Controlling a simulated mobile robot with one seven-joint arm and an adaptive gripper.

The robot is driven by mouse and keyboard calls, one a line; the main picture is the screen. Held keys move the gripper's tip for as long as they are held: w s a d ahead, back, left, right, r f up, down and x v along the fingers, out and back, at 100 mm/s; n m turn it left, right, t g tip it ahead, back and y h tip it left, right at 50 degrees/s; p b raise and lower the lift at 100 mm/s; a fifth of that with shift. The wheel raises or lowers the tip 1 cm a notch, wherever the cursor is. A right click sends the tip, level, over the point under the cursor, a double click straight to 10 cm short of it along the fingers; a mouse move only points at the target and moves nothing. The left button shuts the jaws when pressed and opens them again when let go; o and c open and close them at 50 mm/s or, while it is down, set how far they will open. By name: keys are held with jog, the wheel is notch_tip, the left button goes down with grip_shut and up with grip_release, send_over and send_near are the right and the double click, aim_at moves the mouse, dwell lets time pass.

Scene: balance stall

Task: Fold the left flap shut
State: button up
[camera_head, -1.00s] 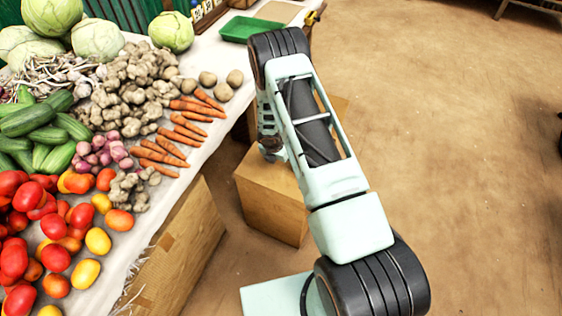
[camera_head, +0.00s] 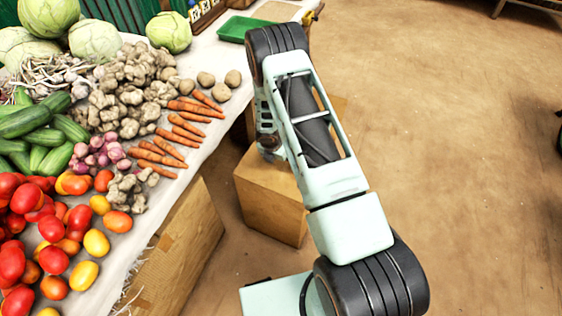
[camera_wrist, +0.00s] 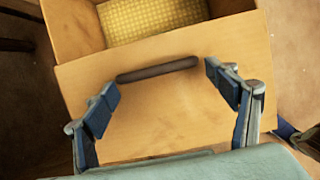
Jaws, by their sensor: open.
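In the wrist view an open cardboard box shows its inner wall (camera_wrist: 75,32) at the top. A broad tan cardboard panel (camera_wrist: 160,115) lies across the middle, with a dark elongated bar or slot (camera_wrist: 157,70) near its upper edge. I cannot tell whether this panel is the left flap. My gripper (camera_wrist: 163,88) is open over the panel, one finger on each side, with nothing between the fingertips. I cannot tell whether they touch the panel.
A yellow patterned surface (camera_wrist: 155,17) shows inside the box. The stall table (camera_head: 185,190) at left bears vegetables, with a green tray (camera_head: 238,28) at its far end. Another cardboard box (camera_head: 180,255) stands below the table edge. The floor (camera_head: 450,130) at right is mostly clear.

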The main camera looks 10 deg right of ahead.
aim_at(277, 173)
jog(key=v, duration=1)
jog(key=shift+r, duration=0.45)
